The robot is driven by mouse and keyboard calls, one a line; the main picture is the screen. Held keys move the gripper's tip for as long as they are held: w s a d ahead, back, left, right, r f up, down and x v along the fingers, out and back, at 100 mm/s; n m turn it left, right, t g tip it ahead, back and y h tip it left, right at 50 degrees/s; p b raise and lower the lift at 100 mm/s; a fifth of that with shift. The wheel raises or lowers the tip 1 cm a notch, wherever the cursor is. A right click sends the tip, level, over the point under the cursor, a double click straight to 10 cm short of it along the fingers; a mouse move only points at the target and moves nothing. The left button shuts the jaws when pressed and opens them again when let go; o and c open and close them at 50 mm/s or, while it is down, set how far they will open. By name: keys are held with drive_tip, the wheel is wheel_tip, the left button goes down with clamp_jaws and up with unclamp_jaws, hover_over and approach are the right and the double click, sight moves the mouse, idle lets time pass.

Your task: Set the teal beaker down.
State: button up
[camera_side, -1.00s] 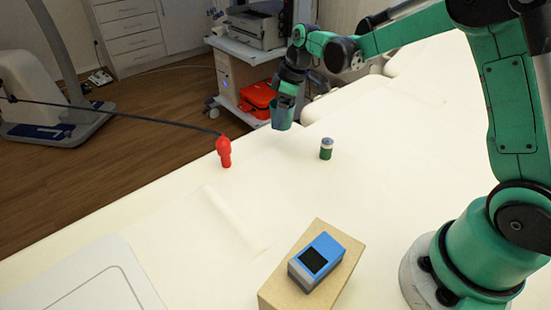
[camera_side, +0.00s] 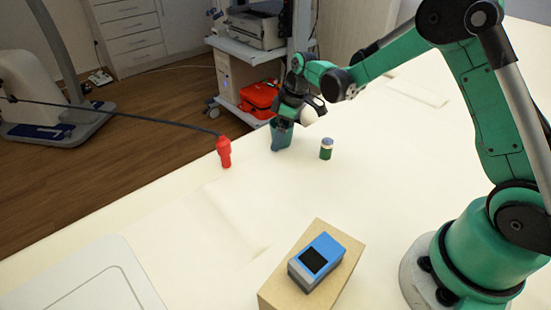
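The teal beaker (camera_side: 281,138) is upright, low at the far edge of the pale surface. Its base appears to be at the surface, but I cannot tell for sure whether it touches. My gripper (camera_side: 284,125) is at the beaker's upper part and appears shut on it. The dark fingers and wrist hide part of its rim, and the finger gap is too small to see clearly.
A red object (camera_side: 223,152) stands to the left. A blue device (camera_side: 316,261) lies on a cardboard box (camera_side: 340,271) in front. The middle surface is clear.

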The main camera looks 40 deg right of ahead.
drive_tip(key=shift+r, duration=0.15)
drive_tip(key=v, duration=1.2)
drive_tip(key=s+a+m+t+h, duration=0.1)
drive_tip(key=s+a+m+t, duration=0.1)
drive_tip(key=s, duration=0.4)
drive_tip(key=s+a+m+t+h, duration=0.1)
drive_tip(key=s+a+m+t, duration=0.1)
drive_tip(key=s+m, duration=0.3)
drive_tip(key=s+a, duration=0.1)
drive_tip(key=s, duration=0.1)
drive_tip(key=shift+s+a+r+m+t, duration=0.3)
drive_tip(key=shift+a+r+m+t, duration=0.05)
drive_tip(key=shift+a+m+t, duration=0.05)
